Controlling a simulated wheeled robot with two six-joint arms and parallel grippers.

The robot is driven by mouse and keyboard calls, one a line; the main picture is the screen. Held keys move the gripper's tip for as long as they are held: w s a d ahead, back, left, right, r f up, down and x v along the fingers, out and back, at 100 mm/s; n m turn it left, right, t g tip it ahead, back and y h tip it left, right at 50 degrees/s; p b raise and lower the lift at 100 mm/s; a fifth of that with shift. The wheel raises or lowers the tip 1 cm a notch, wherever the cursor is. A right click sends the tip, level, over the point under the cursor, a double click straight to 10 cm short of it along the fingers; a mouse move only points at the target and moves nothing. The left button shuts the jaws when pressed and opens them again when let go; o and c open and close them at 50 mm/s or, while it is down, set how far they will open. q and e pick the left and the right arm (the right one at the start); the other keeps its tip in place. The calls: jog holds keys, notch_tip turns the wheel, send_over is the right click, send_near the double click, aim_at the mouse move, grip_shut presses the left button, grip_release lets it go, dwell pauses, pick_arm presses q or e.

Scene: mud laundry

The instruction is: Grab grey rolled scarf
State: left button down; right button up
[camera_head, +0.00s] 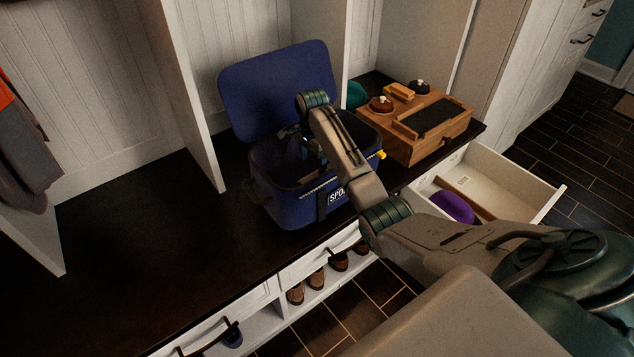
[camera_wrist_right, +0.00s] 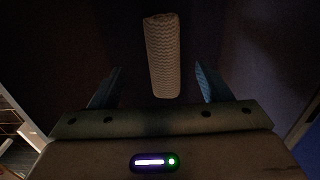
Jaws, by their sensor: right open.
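The grey rolled scarf (camera_wrist_right: 163,55) shows in the right wrist view as a pale ribbed cylinder, lying lengthwise in a dark space. In the head view my right gripper (camera_head: 308,150) reaches down into the open blue bag (camera_head: 290,205), mostly hidden by my arm. The scarf is hidden in the head view. My left gripper is not in view.
The bag's raised lid (camera_head: 272,88) stands behind my right arm. A wooden box (camera_head: 440,140) with brushes sits right of the bag. An open drawer (camera_head: 535,188) holds a purple item (camera_head: 452,206). Shoes (camera_head: 317,279) stand below. The dark bench top (camera_head: 130,235) is clear at left.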

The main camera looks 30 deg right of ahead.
aim_at(314, 176)
notch_tip(314, 176, down, 3)
jog(key=shift+f, duration=0.2)
jog(key=f, duration=0.1)
jog(key=f+b, duration=0.1)
jog(key=f, duration=0.2)
jog(key=shift+w+d+f, duration=0.1)
jog(key=shift+w+d, duration=0.2)
jog(key=shift+d, duration=0.05)
jog(key=shift+f+b, duration=0.3)
jog(key=shift+f, duration=0.2)
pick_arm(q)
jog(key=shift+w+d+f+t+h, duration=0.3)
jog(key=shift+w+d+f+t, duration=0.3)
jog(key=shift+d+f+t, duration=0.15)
pick_arm(e)
jog(key=shift+r, duration=0.1)
jog(key=c, duration=1.1)
